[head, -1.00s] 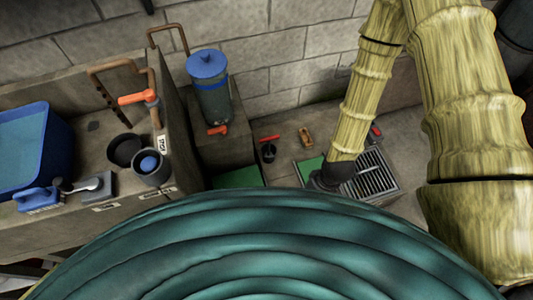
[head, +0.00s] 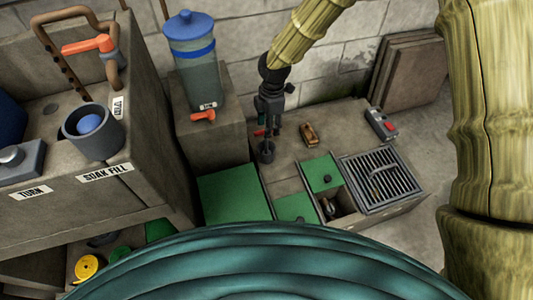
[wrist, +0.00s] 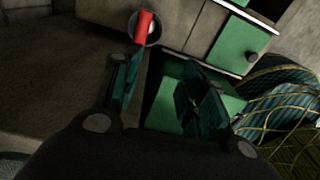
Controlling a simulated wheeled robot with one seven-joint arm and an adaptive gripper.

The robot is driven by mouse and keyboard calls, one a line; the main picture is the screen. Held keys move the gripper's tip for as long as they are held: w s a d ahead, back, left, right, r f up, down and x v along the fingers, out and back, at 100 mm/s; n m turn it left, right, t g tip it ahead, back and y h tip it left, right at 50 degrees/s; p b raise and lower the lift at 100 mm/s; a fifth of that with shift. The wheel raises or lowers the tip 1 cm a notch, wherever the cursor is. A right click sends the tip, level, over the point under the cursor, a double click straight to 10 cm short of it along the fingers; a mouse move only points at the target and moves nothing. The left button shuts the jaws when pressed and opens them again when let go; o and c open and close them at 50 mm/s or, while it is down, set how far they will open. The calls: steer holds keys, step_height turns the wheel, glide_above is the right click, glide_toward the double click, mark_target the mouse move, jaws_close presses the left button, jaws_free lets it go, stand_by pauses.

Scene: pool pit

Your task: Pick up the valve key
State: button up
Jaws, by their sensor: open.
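The valve key, a small tool with a red bar handle, stands upright in a dark round cup (head: 267,154) on the low ledge by the wall. In the head view my gripper partly hides the valve key (head: 261,133). In the wrist view its red handle (wrist: 144,24) shows at the top, over the cup's round rim. My gripper (head: 268,119) points down just above or in front of the key; the exact gap is unclear. In the wrist view my gripper (wrist: 160,75) has its fingers apart with nothing between them, and the handle lies beyond the fingertips.
A blue-lidded canister (head: 192,75) stands on a block at left. Right of the cup are a brown object (head: 309,134), green lids (head: 321,174), a metal grate (head: 380,181) and a red-and-grey box (head: 381,123). A sink counter (head: 75,215) fills the left.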

steer(key=w, duration=0.1)
steer(key=w+n+b, duration=0.1)
steer(key=w+r, duration=0.1)
steer(key=shift+a+n+h, duration=0.3)
steer(key=shift+w+b, duration=0.1)
steer(key=shift+b, duration=0.25)
steer(key=b, duration=0.2)
glide_above(266, 145)
steer(key=f, duration=0.5)
steer(key=shift+w+d+f, duration=0.2)
steer(key=shift+w, duration=0.1)
steer(key=shift+w+f+b, duration=0.1)
steer(key=shift+f+b, duration=1.35)
steer(key=shift+f, duration=1.1)
jaws_close()
